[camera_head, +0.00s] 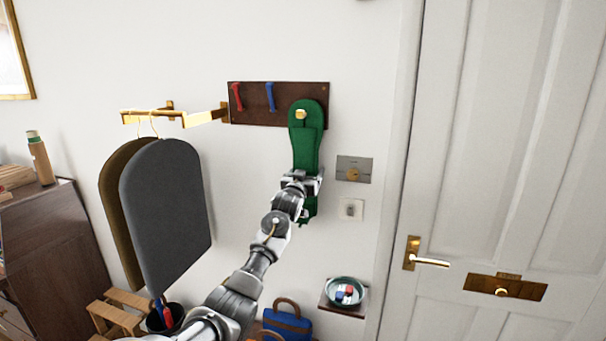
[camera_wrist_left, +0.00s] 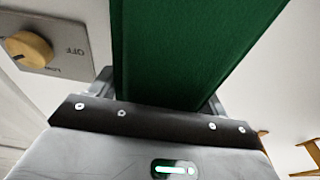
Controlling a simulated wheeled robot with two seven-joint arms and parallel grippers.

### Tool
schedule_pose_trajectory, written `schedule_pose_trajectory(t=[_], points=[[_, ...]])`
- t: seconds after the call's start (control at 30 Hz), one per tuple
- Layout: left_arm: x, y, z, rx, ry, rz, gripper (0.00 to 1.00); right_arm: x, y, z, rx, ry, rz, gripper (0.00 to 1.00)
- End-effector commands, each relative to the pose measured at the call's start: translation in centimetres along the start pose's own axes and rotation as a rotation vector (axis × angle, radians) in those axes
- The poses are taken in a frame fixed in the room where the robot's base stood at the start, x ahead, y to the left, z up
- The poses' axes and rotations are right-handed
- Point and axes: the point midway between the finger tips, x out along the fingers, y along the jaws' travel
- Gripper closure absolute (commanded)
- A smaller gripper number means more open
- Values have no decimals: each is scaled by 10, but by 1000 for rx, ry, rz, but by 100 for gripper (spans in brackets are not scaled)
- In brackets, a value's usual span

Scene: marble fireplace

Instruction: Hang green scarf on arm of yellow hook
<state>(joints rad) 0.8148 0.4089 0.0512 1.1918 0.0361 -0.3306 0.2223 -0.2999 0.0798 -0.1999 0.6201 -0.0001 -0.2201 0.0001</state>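The green scarf (camera_head: 305,150) hangs down the wall from the dark wooden hook board (camera_head: 252,103). Its looped top is at the yellow hook (camera_head: 300,114), whose round gold end shows in front of the green cloth. Whether the loop fully rests on the hook's arm is hidden. My left gripper (camera_head: 302,183) is at the scarf's lower half, with its fingers at the two sides of the cloth. In the left wrist view the scarf (camera_wrist_left: 185,50) runs between the spread fingers. I cannot tell whether they press on it. My right gripper is out of view.
Red (camera_head: 237,96) and blue (camera_head: 270,97) hooks are on the same board. Grey and brown garment covers (camera_head: 165,205) hang from a gold rail at left. A dial plate (camera_head: 354,169), a switch (camera_head: 350,210) and a small bowl shelf (camera_head: 344,292) are beside the scarf. A door stands at right.

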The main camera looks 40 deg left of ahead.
Motion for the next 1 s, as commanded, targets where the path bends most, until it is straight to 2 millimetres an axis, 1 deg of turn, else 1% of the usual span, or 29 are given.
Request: schedule_pose_trajectory(t=[0.27, 1.0], points=[[0, 0, 4, 0, -2, 0, 24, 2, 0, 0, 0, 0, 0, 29], [-10, 0, 66, 0, -2, 0, 24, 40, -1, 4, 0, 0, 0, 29]])
